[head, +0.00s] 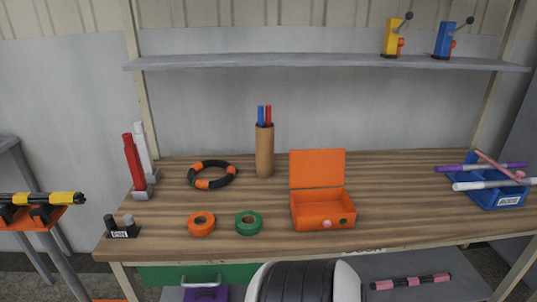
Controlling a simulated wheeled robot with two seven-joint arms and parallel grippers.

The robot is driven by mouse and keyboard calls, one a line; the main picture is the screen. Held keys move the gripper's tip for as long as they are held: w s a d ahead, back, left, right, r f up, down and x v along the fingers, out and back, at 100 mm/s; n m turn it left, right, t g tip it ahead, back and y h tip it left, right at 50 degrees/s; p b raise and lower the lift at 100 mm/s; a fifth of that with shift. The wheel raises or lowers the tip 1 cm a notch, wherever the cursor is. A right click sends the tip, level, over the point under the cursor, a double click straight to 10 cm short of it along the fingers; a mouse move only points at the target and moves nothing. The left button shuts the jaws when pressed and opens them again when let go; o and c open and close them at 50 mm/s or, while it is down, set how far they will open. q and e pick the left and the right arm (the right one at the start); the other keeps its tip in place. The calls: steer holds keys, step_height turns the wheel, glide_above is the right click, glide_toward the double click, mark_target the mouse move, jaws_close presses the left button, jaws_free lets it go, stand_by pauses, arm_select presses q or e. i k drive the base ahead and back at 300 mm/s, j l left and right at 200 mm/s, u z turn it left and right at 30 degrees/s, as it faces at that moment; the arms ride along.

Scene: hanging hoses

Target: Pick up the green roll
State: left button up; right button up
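The green roll (241,230) lies flat near the front edge of the wooden workbench (390,190), left of the middle. It is a ring of green tape with a dark centre. An orange roll (193,226) lies just to its left, with a small gap between them. Neither of my grippers shows in the head view. Nothing touches or covers the green roll.
An open orange box (322,208) stands right of the green roll. Behind are a black-orange hose ring (192,179) and a brown tube (265,152) with pens. A blue rack (499,196) stands at right. A shelf (300,61) hangs above the bench.

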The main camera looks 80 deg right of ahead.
mark_target(244, 229)
steer(key=z, duration=2.05)
steer(key=i+z, duration=0.1)
steer(key=i+j, duration=0.05)
steer(key=i, duration=0.05)
